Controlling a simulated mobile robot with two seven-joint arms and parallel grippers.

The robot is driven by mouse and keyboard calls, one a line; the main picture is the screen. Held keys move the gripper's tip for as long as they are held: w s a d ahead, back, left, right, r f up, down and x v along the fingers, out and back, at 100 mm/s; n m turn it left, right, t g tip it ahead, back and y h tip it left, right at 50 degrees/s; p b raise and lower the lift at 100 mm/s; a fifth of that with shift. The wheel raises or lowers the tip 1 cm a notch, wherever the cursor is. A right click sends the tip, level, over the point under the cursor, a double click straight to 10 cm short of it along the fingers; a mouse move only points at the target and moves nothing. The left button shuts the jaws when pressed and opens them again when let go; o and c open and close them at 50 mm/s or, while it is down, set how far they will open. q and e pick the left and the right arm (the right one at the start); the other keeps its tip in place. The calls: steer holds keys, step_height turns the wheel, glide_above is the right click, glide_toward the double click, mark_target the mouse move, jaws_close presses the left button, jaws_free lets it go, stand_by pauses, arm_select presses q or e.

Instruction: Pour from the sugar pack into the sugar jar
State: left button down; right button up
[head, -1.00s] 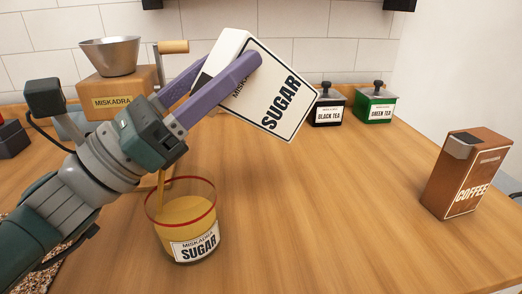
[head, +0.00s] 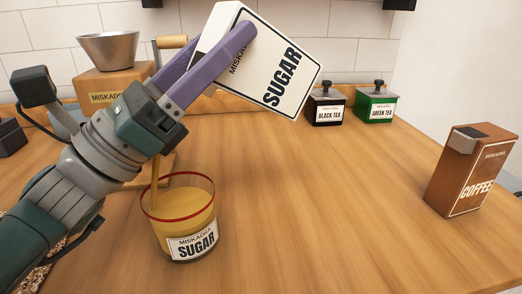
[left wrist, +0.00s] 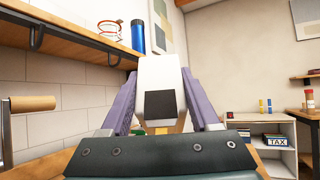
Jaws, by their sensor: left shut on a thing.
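The glass sugar jar (head: 188,243) stands upright on the table below the gripper, with a red rim and a label. A yellowish-brown stream falls into the jar, which holds matter of like colour. My left arm hides the top of the stream. My right gripper is not in view.
A brown coffee pack (head: 472,178) stands at the right. Black tea (head: 326,107) and green tea (head: 375,106) tins stand at the back. A grinder (head: 107,80) with a metal funnel is behind my left arm. The middle of the table (head: 320,200) is clear.

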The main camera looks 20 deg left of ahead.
arm_select(q)
steer(key=shift+s+a+r+h+b, duration=0.1)
steer(key=shift+r+h+b, duration=0.4)
steer(key=shift+b, duration=0.15)
steer(key=shift+s+a+r+t+h+b, duration=0.15)
steer(key=shift+r+t+b, duration=0.15)
steer(key=shift+r, duration=0.3)
steer(key=shift+s+d+r+t+h+b, duration=0.1)
steer(key=shift+r+t+h+b, duration=0.1)
steer(key=shift+r+t, duration=0.3)
stand_by(0.7)
